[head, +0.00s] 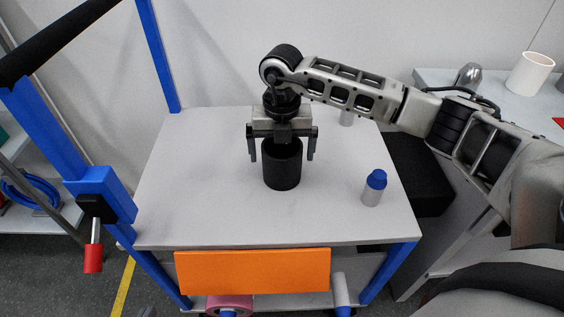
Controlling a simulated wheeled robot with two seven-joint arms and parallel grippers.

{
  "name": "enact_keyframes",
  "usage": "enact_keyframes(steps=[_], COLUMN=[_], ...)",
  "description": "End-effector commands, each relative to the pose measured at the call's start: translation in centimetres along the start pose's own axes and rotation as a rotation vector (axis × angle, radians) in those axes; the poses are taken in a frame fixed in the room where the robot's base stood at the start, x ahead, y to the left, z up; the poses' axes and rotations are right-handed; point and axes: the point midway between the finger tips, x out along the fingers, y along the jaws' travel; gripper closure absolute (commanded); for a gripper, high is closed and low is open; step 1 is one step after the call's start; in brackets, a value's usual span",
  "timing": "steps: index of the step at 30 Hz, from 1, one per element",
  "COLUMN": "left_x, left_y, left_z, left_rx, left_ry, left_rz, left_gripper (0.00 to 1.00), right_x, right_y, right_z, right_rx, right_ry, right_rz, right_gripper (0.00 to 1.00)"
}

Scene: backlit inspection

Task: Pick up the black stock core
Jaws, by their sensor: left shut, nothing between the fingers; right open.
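The black stock core (282,172) is an upright dark cylinder near the middle of the light grey cart top (200,205). My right gripper (282,156) is above it, pointing down, with its arm coming in from the right. Its two fingers are open, one to the left and one to the right of the core's upper part, with a visible gap on each side. The gripper body hides part of the core's top rim. My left gripper cannot be made out in the head view.
A white bottle with a blue cap (373,188) stands right of the core. Blue posts (158,55) rise at the cart's left side. A white cup (530,73) stands on the right table. The cart top's left and front are clear.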

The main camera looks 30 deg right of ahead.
Motion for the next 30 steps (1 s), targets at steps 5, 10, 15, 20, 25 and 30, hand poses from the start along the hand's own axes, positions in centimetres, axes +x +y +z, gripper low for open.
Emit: enact_keyframes(steps=[5,10,15,20,25,30], left_x=[0.5,0.7,0.7,0.7,0.6,0.3], left_y=[0.1,0.1,0.1,0.1,0.1,0.1], left_z=[0.2,-0.1,-0.1,-0.1,0.0,0.0], left_rx=[-0.003,-0.002,-0.002,-0.002,-0.002,-0.003], left_ry=[-0.005,0.002,0.002,0.002,0.0,-0.003], left_rz=[0.005,0.006,0.006,0.006,0.006,0.004], left_gripper=[1.0,1.0,1.0,1.0,1.0,1.0], right_x=[1.7,1.7,1.6,1.6,1.4,0.1], right_y=[0.0,0.0,0.0,0.0,0.0,0.0], right_z=[0.0,0.0,0.0,0.0,0.1,0.1], right_rx=[0.0,0.0,0.0,0.0,0.0,0.001], right_ry=[0.001,0.0,0.0,-0.001,-0.001,-0.003], right_rz=[0.0,0.0,0.0,0.001,0.001,0.001], right_gripper=[0.0,0.0,0.47,0.47,0.47,0.47])
